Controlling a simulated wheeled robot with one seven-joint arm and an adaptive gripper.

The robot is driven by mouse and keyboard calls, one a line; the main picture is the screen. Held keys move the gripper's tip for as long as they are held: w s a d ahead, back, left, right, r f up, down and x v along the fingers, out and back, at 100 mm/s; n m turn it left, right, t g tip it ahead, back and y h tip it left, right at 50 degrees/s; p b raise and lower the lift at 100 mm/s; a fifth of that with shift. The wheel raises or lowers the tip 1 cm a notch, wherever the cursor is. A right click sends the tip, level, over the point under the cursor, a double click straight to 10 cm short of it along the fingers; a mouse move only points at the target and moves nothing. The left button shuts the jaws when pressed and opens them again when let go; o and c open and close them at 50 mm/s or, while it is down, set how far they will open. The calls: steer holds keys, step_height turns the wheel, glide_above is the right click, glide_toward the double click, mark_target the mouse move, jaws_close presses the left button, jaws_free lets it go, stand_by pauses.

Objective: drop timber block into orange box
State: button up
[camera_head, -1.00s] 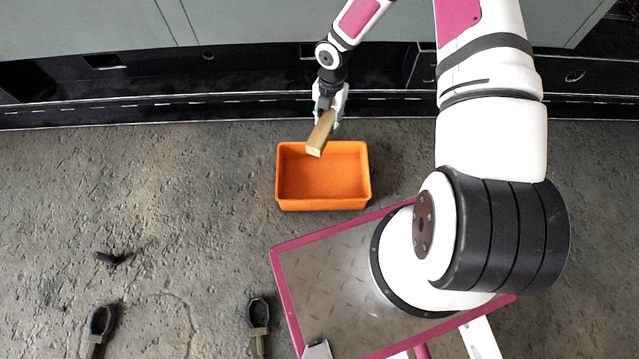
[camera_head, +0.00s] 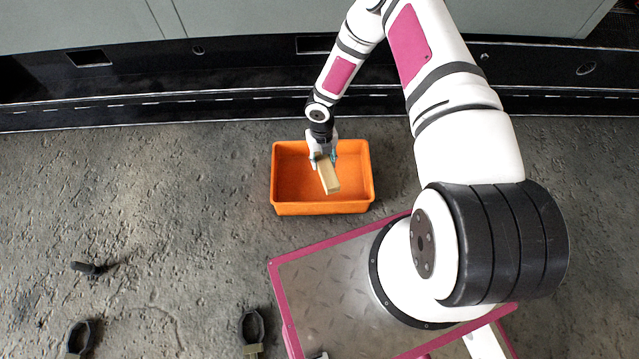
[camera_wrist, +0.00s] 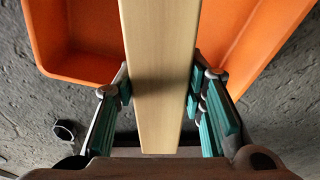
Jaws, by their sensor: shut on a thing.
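The timber block (camera_head: 328,176) is a pale wooden bar. My gripper (camera_head: 322,160) is shut on it, and in the head view both are over the orange box (camera_head: 320,208). The wrist view shows the block (camera_wrist: 160,70) between the green finger pads of my gripper (camera_wrist: 160,95). The orange box also shows there on both sides of the block (camera_wrist: 85,66). The block hides part of the box floor. The visible floor of the box is empty. I cannot tell exactly how high the block is above the box floor.
The box stands on rough grey ground (camera_head: 170,190). Dark cabinets with a ledge (camera_head: 180,110) run behind it. Black items lie at the lower left, among them a small one (camera_head: 88,267) and a ring-ended one (camera_head: 252,328). The ground left of the box is clear.

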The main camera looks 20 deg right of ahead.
steer(key=shift+f+b, duration=0.55)
steer(key=shift+f, duration=0.7)
steer(key=o, duration=1.4)
steer(key=r, duration=0.4)
steer(key=w+r, duration=0.1)
steer(key=r, duration=0.7)
steer(key=shift+w, duration=0.2)
steer(key=shift+d, duration=0.1)
